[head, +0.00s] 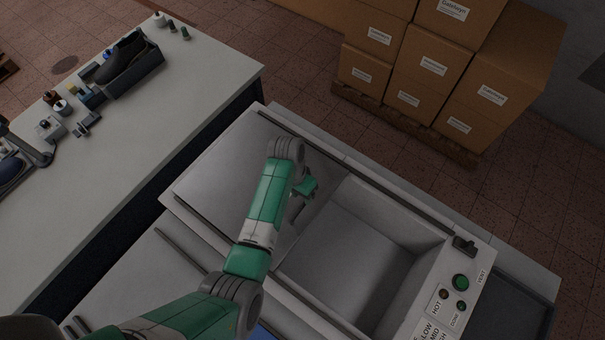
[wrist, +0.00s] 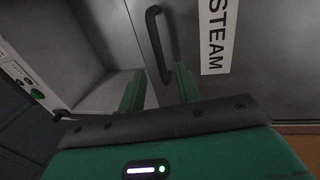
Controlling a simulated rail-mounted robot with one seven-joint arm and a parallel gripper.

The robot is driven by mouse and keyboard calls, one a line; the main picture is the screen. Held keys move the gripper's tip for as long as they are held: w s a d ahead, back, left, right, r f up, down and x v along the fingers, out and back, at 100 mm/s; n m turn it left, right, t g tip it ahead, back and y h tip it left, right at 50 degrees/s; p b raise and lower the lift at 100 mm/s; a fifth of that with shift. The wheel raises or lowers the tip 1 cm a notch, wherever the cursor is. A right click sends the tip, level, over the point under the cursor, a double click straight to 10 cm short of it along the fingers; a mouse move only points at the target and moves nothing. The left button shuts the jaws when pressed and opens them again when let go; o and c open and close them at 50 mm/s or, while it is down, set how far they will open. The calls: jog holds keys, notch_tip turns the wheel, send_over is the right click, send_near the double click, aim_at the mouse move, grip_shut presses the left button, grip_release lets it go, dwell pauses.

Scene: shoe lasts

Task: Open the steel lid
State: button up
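The steel lid (head: 225,165) lies over the left part of a steel box, and the chamber (head: 345,265) to its right is uncovered. In the wrist view the lid (wrist: 265,80) carries a "STEAM" label and a dark bar handle (wrist: 157,40) near its chamber-side edge. My gripper (head: 306,190) is above the box by that edge. In the wrist view my gripper (wrist: 160,78) is open, its two green fingers apart with the lower end of the handle between them in the picture. I cannot tell whether they touch it. My arm hides part of the lid in the head view.
A control panel (head: 452,300) with buttons is on the box's right side. A dark rail (head: 350,172) runs along its back edge. A workbench (head: 150,120) with a shoe last and small tools stands at left. Stacked cartons (head: 425,65) stand on a pallet behind.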

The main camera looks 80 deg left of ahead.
jog(key=r, duration=0.4)
jog(key=shift+s+a, duration=0.25)
jog(key=shift+s, duration=0.05)
jog(key=w+d+r+m+t+y+p, duration=0.1)
jog(key=w+d+r+m+t+y, duration=0.15)
jog(key=w+r, duration=1.05)
jog(key=w+d+r+m+t+y, duration=0.1)
jog(key=w+r+t+y, duration=0.3)
jog(key=w+r, duration=0.95)
jog(key=w+d+r+m+t+p, duration=0.1)
jog(key=d+r+t, duration=0.3)
jog(key=d+r, duration=0.45)
jog(key=w+d+r+m+t, duration=0.1)
jog(key=d+r+t, duration=0.35)
jog(key=r, duration=0.75)
jog(key=w+d+r+m+t+p, duration=0.1)
jog(key=w+d+r+m+t, duration=0.1)
jog(key=d+r, duration=0.75)
jog(key=s+d+r+m+t+h, duration=0.1)
jog(key=s+d+r+t+h, duration=0.1)
jog(key=s+d+r, duration=0.3)
jog(key=s+d+r+m+t+h, duration=0.1)
jog(key=s+d+r+t, duration=0.3)
jog(key=d+r, duration=0.4)
jog(key=shift+s+r+h, duration=0.35)
jog(key=shift+r+h, duration=0.5)
jog(key=shift+r, duration=0.1)
